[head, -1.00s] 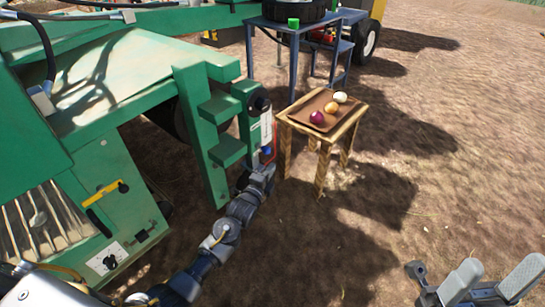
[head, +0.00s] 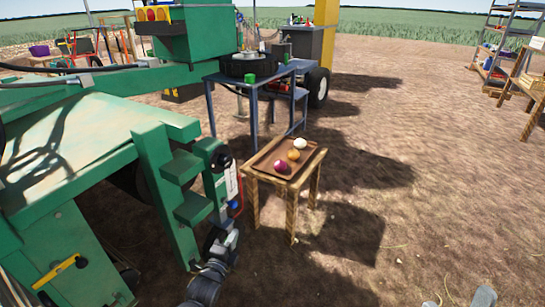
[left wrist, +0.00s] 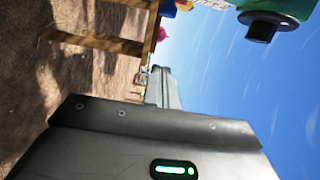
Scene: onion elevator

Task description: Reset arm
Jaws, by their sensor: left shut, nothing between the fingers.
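My left arm comes up from the bottom of the head view, and its gripper (head: 226,240) is beside the green machine's steps, left of the small wooden table. It is shut with nothing held. In the left wrist view the gripper's grey body fills the lower part and its narrow fingers (left wrist: 163,88) point up the picture. Only grey tips of my right gripper (head: 484,297) show at the bottom right edge; its jaws are mostly cut off.
The green machine (head: 162,170) with steps stands close on the left. The wooden table (head: 292,212) holds a brown tray (head: 262,164) with a red, a yellow and a white onion. A blue table (head: 250,92) stands behind.

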